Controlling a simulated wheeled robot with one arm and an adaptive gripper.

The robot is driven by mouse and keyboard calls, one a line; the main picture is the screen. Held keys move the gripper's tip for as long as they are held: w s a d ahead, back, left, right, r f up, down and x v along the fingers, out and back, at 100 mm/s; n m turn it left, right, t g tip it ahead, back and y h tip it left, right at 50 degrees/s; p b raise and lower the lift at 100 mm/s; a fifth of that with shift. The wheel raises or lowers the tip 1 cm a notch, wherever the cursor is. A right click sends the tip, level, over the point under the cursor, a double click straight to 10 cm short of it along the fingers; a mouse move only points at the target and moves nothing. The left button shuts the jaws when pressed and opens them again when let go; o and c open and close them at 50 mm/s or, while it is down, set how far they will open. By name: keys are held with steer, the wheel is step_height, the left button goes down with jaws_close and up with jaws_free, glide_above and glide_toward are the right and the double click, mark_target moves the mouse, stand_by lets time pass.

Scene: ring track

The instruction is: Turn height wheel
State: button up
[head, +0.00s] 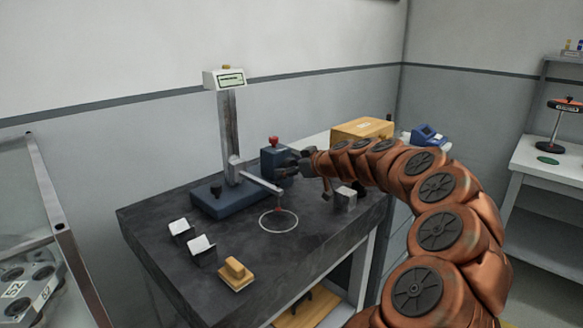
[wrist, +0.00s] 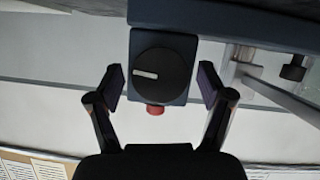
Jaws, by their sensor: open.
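A dark blue box (head: 272,158) with a red button on top stands on the dark table. In the wrist view its face carries a round black wheel (wrist: 165,82) with a white mark pointing left. My gripper (wrist: 161,84) is open, with one finger on either side of the wheel and a visible gap to each. In the head view my gripper (head: 295,166) is at the box's right side, and the wheel is hidden there. A gauge stand with a grey column (head: 229,130) and a small display (head: 228,80) is left of the box.
The gauge arm reaches over a white ring (head: 279,229) on the dark table (head: 170,275). Two angled blocks (head: 201,247), a tan block (head: 236,276) and a grey block (head: 345,199) stand around it. A cardboard box (head: 362,130) is behind my arm.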

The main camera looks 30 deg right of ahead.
steer(key=c, duration=1.2)
steer(key=shift+o, duration=0.2)
steer(key=m+y+b, duration=0.1)
steer(key=m+y, duration=0.1)
steer(key=m, duration=0.1)
steer(key=shift+d+f+g, duration=0.15)
steer(key=shift+g, duration=0.15)
steer(key=shift+d+m+y, duration=0.1)
steer(key=shift+m+y, duration=1.1)
steer(key=shift+m, duration=0.5)
steer(key=o, duration=1.2)
steer(key=shift+c, duration=0.2)
